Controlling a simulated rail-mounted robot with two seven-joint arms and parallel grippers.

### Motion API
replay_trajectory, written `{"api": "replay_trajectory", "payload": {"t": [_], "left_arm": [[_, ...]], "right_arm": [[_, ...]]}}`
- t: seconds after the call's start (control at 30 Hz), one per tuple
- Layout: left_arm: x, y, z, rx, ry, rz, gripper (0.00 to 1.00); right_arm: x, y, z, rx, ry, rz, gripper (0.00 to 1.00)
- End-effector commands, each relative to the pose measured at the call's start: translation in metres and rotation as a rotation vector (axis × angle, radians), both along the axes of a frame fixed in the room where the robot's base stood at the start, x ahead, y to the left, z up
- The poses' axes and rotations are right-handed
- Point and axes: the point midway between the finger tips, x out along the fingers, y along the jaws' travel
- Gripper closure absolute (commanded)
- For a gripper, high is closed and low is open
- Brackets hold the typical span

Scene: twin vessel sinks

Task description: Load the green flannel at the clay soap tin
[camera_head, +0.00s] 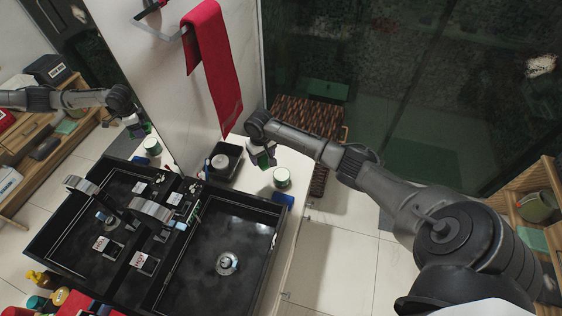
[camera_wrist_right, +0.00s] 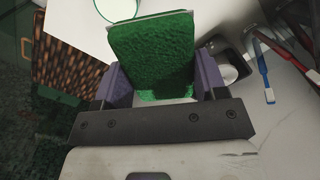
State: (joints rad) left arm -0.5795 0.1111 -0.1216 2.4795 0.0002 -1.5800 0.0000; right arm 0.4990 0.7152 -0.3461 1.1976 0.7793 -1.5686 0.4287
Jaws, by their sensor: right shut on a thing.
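My right gripper (camera_head: 263,157) hangs over the counter behind the right basin, between the black tray and a white-and-green round tin. It is shut on the green flannel (camera_wrist_right: 150,50), which stands up flat between the two purple fingers in the right wrist view. Only a small green part of the flannel shows in the head view. The round tin (camera_head: 282,178) is on the counter just right of the gripper; its rim also shows at the top of the right wrist view (camera_wrist_right: 118,9). I cannot tell which container is the clay soap tin. My left gripper is not in view.
A black tray (camera_head: 235,151) with a round pale item stands left of the gripper. The black right basin (camera_head: 205,270) lies in front. A red towel (camera_head: 212,70) hangs above. Toothbrushes (camera_wrist_right: 264,72) lie at right in the wrist view. The mirror at left reflects my arm.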

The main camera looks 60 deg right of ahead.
Motion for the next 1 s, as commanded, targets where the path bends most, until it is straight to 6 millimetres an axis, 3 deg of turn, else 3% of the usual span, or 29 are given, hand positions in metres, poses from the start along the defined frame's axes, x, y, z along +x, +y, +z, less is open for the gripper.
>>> {"api": "replay_trajectory", "payload": {"t": [0.1,0.3,0.67,1.0], "left_arm": [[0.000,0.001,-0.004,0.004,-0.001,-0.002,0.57],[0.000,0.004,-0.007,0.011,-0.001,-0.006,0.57],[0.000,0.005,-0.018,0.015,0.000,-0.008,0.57],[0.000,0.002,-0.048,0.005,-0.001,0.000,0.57]], "right_arm": [[-0.020,-0.025,-0.028,0.001,0.002,-0.024,0.54],[-0.040,-0.048,-0.050,0.001,0.000,-0.038,0.54],[-0.046,-0.054,-0.065,0.001,-0.003,-0.042,0.54],[-0.046,-0.054,-0.093,0.000,-0.001,-0.042,0.54]]}}
